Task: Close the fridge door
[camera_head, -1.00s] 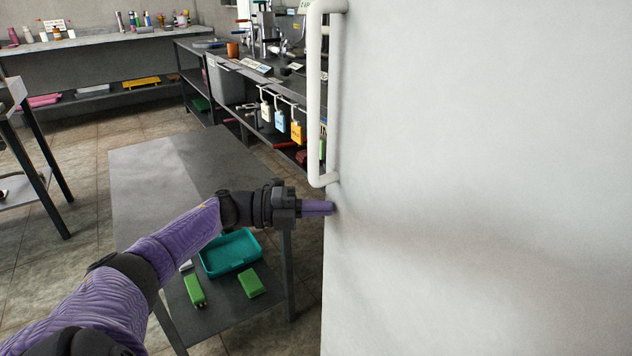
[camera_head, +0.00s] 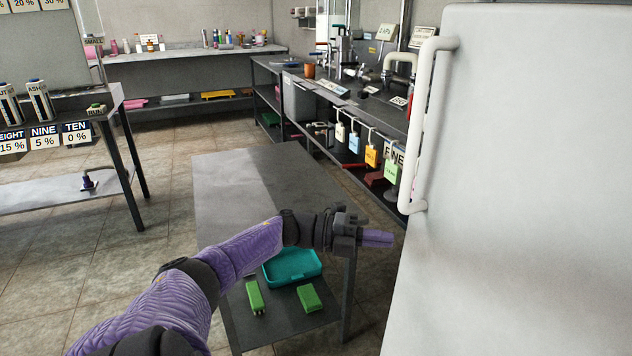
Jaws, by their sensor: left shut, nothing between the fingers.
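The fridge door (camera_head: 525,190) is a large white panel filling the right side of the view. Its white vertical bar handle (camera_head: 425,125) runs along the door's left edge. My left gripper (camera_head: 390,238) is shut and empty, with its purple fingers pointing right. In the picture its fingertips are just left of the door's edge and below the handle, with a small gap between them. The fridge's body and the door's hinge side cannot be made out. My right gripper is not in view.
A dark workbench (camera_head: 340,110) with hanging tags stands behind. Tiled floor (camera_head: 60,265) is open at the left.

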